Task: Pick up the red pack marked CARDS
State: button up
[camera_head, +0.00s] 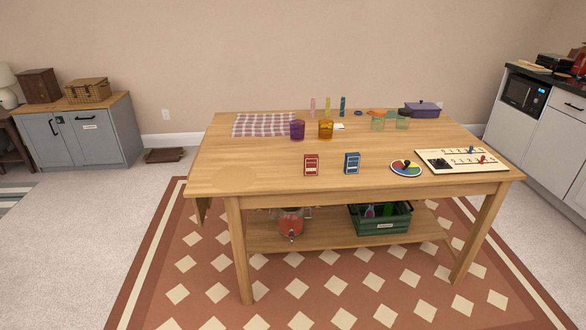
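A red pack (311,165) stands upright near the front edge of the wooden table (258,178), left of the middle. Its light markings are too small to read. A blue pack (352,163) of similar size and shape stands upright to its right, with a gap between them. My gripper is not in view, so I cannot see where it is or whether it is open.
A purple cup (297,130) and an orange cup (326,129) stand behind the packs, beside a checkered cloth (262,125). A colored disc (406,168) and a game board (462,161) lie to the right. The tabletop's front left is clear.

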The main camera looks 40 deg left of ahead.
aim_at(310, 160)
jog(key=u, duration=1.9)
jog(key=i, duration=0.45)
jog(key=z, duration=0.05)
